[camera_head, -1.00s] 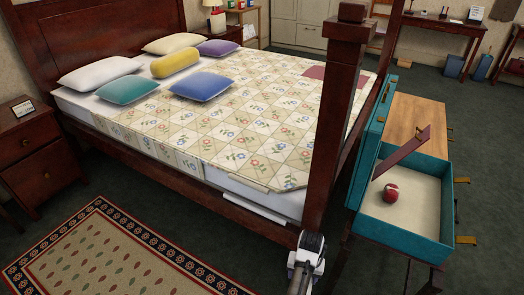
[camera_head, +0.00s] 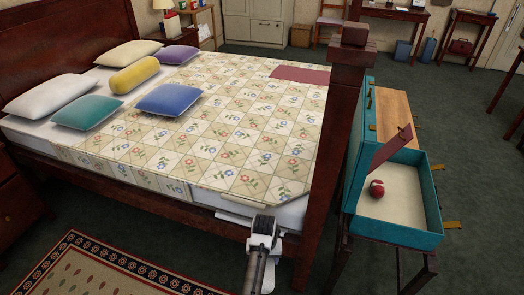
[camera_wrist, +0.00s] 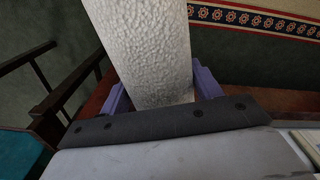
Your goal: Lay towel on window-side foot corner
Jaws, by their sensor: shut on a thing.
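My gripper (camera_wrist: 163,95) is shut on a white, bumpy-textured towel (camera_wrist: 143,45), which fills the space between the purple fingers in the wrist view. In the head view my gripper (camera_head: 262,228) is low beside the near foot end of the bed, left of the near post. A pale strip (camera_head: 236,219) at its left seems to be the towel; its far end is hard to make out. The bed has a floral patchwork quilt (camera_head: 215,125). A flat maroon patch (camera_head: 300,74) lies at its far foot corner. No window is in view.
A dark wooden bedpost (camera_head: 340,120) stands right of my gripper. Beyond it, an open teal case (camera_head: 405,238) holds a red ball (camera_head: 376,188). Several pillows lie at the head end. A patterned rug (camera_head: 120,275) covers the floor at the near left.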

